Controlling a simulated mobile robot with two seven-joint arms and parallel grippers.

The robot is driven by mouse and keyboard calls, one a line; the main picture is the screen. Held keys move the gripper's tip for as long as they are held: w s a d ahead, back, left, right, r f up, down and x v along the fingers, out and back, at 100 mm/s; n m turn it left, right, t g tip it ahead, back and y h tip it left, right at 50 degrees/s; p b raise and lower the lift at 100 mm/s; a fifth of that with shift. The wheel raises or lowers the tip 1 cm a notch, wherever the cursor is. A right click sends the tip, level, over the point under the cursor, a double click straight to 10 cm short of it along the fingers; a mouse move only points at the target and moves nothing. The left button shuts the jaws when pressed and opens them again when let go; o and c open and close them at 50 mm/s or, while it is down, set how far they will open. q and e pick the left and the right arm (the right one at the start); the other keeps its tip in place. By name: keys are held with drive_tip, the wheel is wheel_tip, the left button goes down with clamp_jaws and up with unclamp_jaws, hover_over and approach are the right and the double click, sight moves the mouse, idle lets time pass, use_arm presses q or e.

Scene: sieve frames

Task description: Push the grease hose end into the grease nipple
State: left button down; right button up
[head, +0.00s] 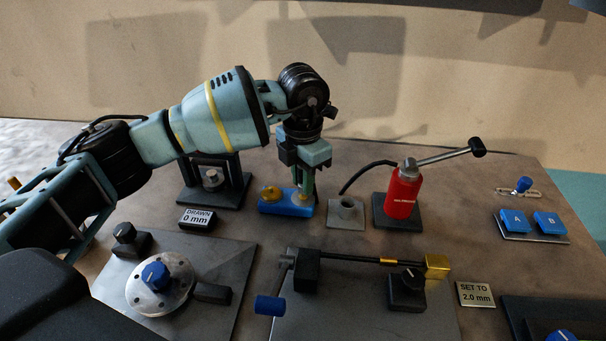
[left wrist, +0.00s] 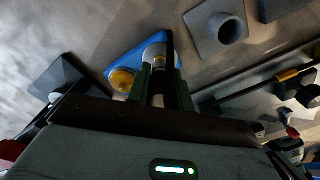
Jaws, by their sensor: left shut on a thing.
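The left gripper (head: 303,196) points down over the blue block (head: 268,208) and is shut. In the left wrist view a narrow dark piece (left wrist: 170,72), which I take for the grease hose end, stands between its fingers. Most of it is hidden. The blue block (left wrist: 117,61) carries a brass round part (left wrist: 122,80) and a paler round seat (left wrist: 153,51) right at the fingertips, where the grease nipple would be. I cannot tell whether the hose end touches it. A red grease pump (head: 402,196) with a black hose (head: 362,173) stands to the right. My right gripper is not in view.
A grey holder (head: 346,214) with an open tube stands just right of the block. A dark stand (head: 212,178) is behind left. A rod fixture (head: 345,258) and a plate with a dial (head: 155,275) lie in front. Blue buttons A and B (head: 531,222) are far right.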

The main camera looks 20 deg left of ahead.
use_arm(q)
drive_tip(key=shift+f, duration=0.45)
drive_tip(key=c, duration=1.2)
unclamp_jaws()
drive_tip(key=shift+o, duration=0.2)
wheel_tip(320, 180, up, 8)
drive_tip(key=shift+f, duration=0.1)
drive_tip(key=shift+s, duration=0.1)
